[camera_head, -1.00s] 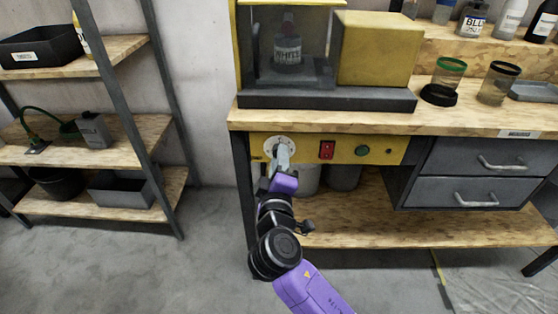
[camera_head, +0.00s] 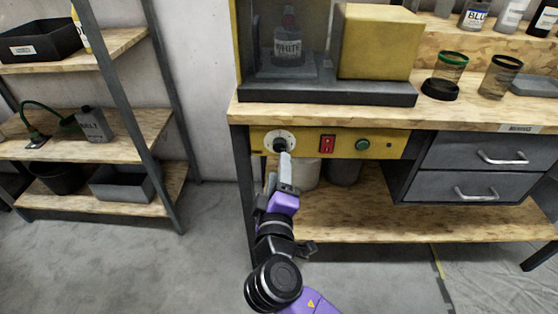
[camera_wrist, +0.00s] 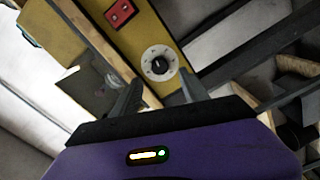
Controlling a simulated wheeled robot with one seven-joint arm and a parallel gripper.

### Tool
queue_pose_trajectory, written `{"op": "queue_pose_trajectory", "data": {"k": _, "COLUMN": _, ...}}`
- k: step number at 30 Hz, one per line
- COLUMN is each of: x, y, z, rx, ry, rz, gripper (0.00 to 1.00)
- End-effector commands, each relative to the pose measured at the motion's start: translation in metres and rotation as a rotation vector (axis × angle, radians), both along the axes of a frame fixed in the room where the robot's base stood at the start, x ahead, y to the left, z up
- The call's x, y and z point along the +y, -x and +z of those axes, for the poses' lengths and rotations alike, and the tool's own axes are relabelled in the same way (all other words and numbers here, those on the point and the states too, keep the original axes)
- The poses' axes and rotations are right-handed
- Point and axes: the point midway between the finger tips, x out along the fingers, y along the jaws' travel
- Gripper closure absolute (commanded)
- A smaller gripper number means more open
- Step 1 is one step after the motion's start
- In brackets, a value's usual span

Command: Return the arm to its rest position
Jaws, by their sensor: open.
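My gripper (camera_head: 285,158) is in front of the yellow control panel (camera_head: 308,143) under the workbench top. It is just below the round dial (camera_head: 280,142), which has a white face and a black knob. In the wrist view the two fingers of my gripper (camera_wrist: 160,92) stand apart, with nothing between them. The dial (camera_wrist: 159,63) shows whole beyond the fingertips, apart from them. My purple and black arm reaches up from the bottom of the head view.
A red switch (camera_head: 327,144) and a green button (camera_head: 362,145) sit right of the dial. The bench top (camera_head: 470,113) overhangs the panel. A lower shelf (camera_head: 400,220) and drawers (camera_head: 475,170) are at right. A shelf rack (camera_head: 130,110) stands left. Floor between is clear.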

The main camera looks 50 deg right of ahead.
Motion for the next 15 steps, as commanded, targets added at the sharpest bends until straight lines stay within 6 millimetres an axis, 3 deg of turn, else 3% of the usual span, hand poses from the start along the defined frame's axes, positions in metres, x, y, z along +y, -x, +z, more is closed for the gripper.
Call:
{"op": "queue_pose_trajectory", "data": {"k": 6, "x": 0.012, "y": 0.0093, "z": 0.0, "rx": -0.001, "ry": -0.001, "rz": 0.0, "gripper": 0.48}}
{"op": "queue_pose_trajectory", "data": {"k": 15, "x": 0.0123, "y": 0.0096, "z": 0.0, "rx": -0.001, "ry": -0.001, "rz": 0.0, "gripper": 0.48}}
